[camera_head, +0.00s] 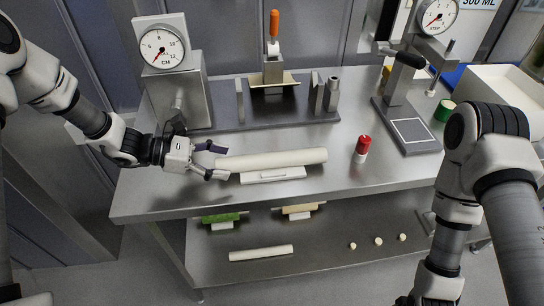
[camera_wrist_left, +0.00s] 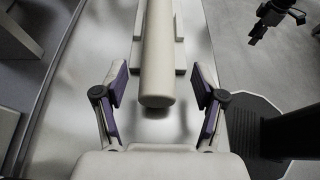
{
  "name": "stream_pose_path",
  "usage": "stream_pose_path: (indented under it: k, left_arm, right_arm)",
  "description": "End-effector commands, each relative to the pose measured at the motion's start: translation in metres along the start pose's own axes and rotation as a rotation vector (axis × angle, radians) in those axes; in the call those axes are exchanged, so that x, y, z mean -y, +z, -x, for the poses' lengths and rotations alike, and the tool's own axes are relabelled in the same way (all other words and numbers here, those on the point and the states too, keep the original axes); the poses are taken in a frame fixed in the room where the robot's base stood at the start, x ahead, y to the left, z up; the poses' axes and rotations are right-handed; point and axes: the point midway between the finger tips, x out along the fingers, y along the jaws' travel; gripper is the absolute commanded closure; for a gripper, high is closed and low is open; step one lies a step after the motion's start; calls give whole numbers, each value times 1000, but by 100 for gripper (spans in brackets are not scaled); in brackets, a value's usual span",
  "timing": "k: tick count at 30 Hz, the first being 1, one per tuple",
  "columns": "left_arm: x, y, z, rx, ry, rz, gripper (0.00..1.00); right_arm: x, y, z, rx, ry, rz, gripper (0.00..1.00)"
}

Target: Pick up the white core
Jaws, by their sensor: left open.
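A long off-white core (camera_head: 270,159) lies lengthwise on a low white cradle (camera_head: 272,175) on the steel table. It also shows in the left wrist view (camera_wrist_left: 157,60), its near end facing the camera. My left gripper (camera_head: 212,160) is open at the core's left end. In the left wrist view its two fingers (camera_wrist_left: 160,88) stand on either side of that end, with a gap on both sides. Nothing is held. A dark gripper-like shape (camera_wrist_left: 275,20), probably my right gripper, shows small at the top right of that view; its jaws are unclear.
A dial gauge (camera_head: 163,47) stands behind my left gripper. A fixture with an orange handle (camera_head: 273,25) is behind the core. A red-capped piece (camera_head: 363,146) stands to the right. The lower shelf holds another white cylinder (camera_head: 261,253) and small pieces.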

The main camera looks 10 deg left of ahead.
Motion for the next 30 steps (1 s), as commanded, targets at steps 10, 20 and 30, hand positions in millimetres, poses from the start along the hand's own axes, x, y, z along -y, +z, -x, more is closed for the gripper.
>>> stream_pose_path:
  k: [10,20,30]
  left_arm:
    - [2,-2,-33,0,0,-1,30]
    - [2,-2,-32,-1,-1,0,100]
    - [2,0,-31,-1,-1,0,100]
  right_arm:
    - [0,0,4,-1,0,0,60]
    - [0,0,4,-1,0,0,60]
    - [0,0,3,-1,0,0,60]
